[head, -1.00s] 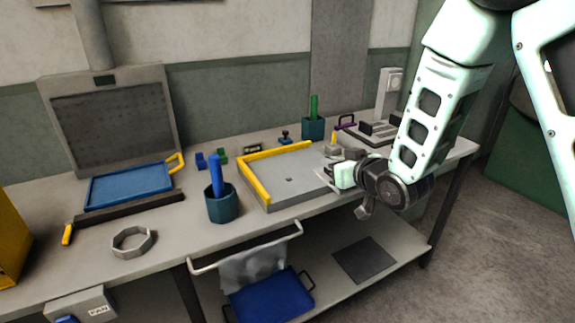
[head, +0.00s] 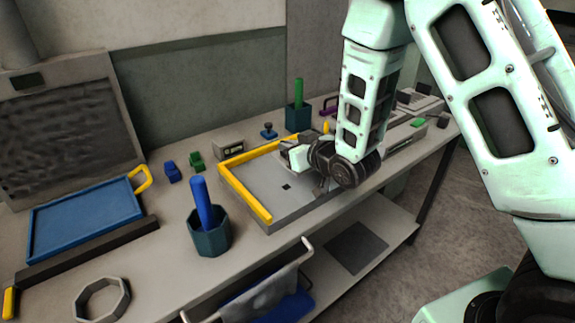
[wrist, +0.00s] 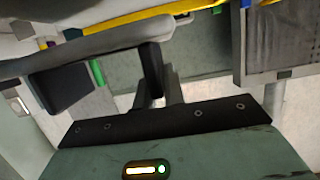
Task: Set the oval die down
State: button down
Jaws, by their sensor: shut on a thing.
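My gripper (head: 290,156) is over the grey bed (head: 262,180) with the yellow corner fence (head: 243,192) in the head view. In the wrist view its dark fingers are shut on a grey, rounded slab, which I take to be the oval die (wrist: 120,42). The die lies across the fingertips, and its far part is cut off by the frame. In the head view my gripper and wrist largely hide the die. I cannot tell whether it touches the bed.
A dark teal cup (head: 209,236) with a blue handle stands left of the bed, and another cup (head: 297,117) with a green handle behind it. A blue tray (head: 85,215) and a grey octagonal ring (head: 101,299) are at the left. The bed's left part is clear except a small dark square.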

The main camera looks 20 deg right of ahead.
jog(key=shift+f, duration=2.9)
jog(key=shift+f, duration=0.1)
jog(key=c, duration=1.5)
grip_release()
